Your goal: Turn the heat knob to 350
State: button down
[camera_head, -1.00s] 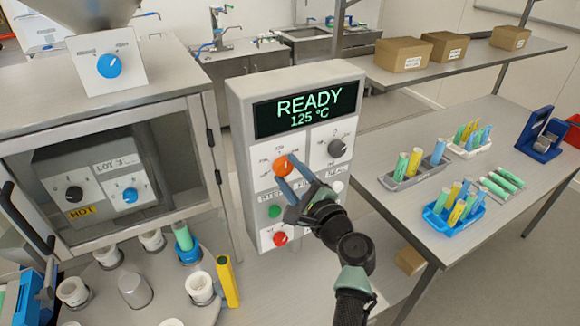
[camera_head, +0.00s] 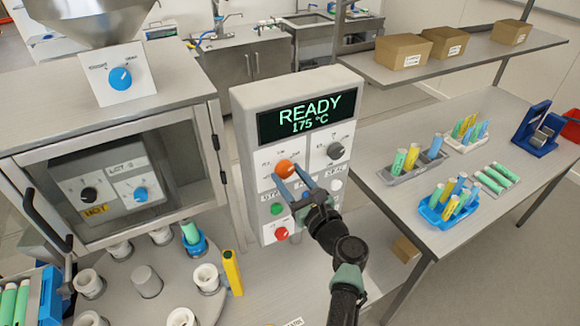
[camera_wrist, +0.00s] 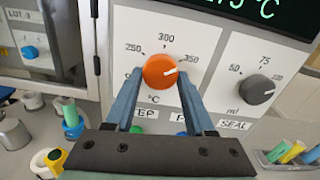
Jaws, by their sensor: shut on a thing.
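The orange heat knob (camera_head: 286,169) sits on the front of the control panel (camera_head: 245,139), under a screen (camera_head: 306,115) reading READY, 175 °C. In the wrist view the knob (camera_wrist: 158,71) has a scale around it marked 250, 300 and 350. Its white pointer line points right and slightly up, close to the direction of the 350 label (camera_wrist: 189,59). My gripper (camera_head: 287,181) reaches up from the lower right, its two blue fingers shut on the knob, one on each side; the fingers also show in the wrist view (camera_wrist: 159,84).
A dark grey knob (camera_head: 335,151) is right of the orange one. A green button (camera_head: 277,209) and a red button (camera_head: 281,233) lie below. A glass-fronted cabinet (camera_head: 110,117) stands left. A table with tube racks (camera_head: 427,204) is to the right.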

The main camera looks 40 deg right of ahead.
jog(key=shift+m, duration=0.6)
jog(key=shift+c, duration=1.3)
grip_release()
jog(key=shift+s+a+f, duration=0.15)
jog(key=shift+s, duration=0.45)
jog(key=b+v, duration=0.2)
jog(key=v, duration=0.9)
jog(key=shift+s, duration=0.35)
